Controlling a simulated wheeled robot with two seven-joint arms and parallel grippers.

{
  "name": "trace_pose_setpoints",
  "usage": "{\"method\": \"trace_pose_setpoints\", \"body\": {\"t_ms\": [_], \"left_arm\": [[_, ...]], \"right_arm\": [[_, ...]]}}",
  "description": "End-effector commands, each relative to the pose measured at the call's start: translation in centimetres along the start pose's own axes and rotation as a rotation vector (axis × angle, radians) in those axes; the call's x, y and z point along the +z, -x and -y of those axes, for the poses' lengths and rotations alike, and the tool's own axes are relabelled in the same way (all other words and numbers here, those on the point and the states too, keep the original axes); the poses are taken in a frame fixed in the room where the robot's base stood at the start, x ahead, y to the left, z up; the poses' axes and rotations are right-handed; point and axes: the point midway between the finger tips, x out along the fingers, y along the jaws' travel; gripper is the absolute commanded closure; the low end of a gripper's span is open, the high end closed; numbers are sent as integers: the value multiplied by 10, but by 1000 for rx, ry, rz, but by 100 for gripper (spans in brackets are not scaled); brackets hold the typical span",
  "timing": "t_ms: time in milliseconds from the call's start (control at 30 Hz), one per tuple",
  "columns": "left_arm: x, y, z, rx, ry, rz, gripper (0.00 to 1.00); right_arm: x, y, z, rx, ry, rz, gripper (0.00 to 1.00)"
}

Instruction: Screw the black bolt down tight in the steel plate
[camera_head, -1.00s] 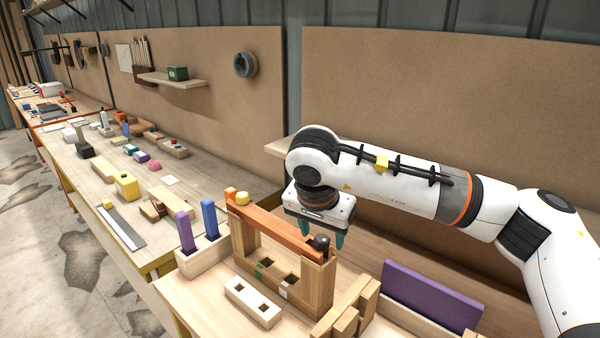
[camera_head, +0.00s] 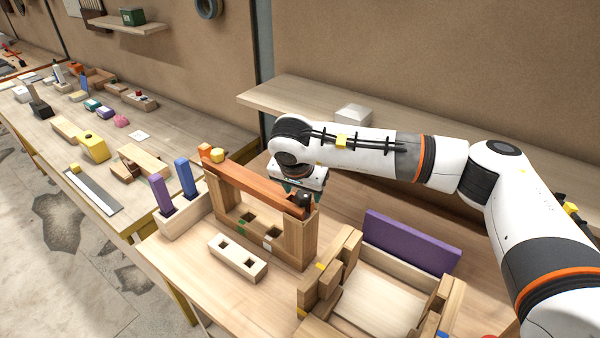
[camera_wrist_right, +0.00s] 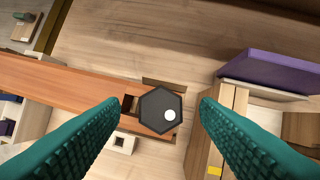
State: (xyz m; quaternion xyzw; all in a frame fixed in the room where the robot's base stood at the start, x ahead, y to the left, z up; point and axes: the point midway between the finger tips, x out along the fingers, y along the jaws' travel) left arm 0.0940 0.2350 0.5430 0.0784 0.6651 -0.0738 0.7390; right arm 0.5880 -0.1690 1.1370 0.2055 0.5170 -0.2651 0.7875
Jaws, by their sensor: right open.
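The black hexagonal bolt head (camera_wrist_right: 160,110) sits on the orange-brown bar (camera_wrist_right: 72,88) close to its end, with a white dot on its top. In the head view the bolt (camera_head: 305,200) stands at the right end of the bar (camera_head: 245,177), which lies across wooden uprights. My right gripper (camera_head: 302,188) is above and just behind that end. In the right wrist view its teal fingers (camera_wrist_right: 158,112) are apart, one on each side of the bolt, with visible gaps. Nothing in view is clearly a steel plate; the bolt's shank is hidden. My left gripper is not in view.
A purple board (camera_head: 410,243) stands behind a wooden frame (camera_head: 372,305) to the right. A pale block with holes (camera_head: 238,258) lies in front of the bar. A holder with purple and blue pegs (camera_head: 184,212) stands to the left. A shelf (camera_head: 400,140) runs behind.

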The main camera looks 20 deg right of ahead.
Motion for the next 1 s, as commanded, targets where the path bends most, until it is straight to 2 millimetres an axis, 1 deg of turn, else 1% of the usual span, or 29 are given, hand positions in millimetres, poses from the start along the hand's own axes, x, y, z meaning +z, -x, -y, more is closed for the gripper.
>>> {"method": "trace_pose_setpoints", "body": {"t_ms": [67, 200, 467, 500, 767, 800, 833, 933, 1000], "left_arm": [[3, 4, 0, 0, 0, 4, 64], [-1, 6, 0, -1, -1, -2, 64], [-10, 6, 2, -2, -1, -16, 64], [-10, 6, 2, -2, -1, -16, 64], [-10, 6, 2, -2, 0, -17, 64], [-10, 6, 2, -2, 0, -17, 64], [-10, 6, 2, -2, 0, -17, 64], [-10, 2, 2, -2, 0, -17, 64], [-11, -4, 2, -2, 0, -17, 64]], "right_arm": [[0, -7, 0, -1, 1, -2, 44], [0, -16, 0, 0, 1, 0, 44], [0, -18, 0, 1, 2, 0, 44], [0, -18, 0, 1, 2, 0, 45], [0, -17, 0, 1, 1, 0, 88], [0, -17, 0, 1, 1, 0, 94], [0, -17, 0, 1, 1, 0, 97], [-1, -19, -1, -12, -28, 2, 97], [-3, -20, -2, -43, -104, 6, 97]]}}
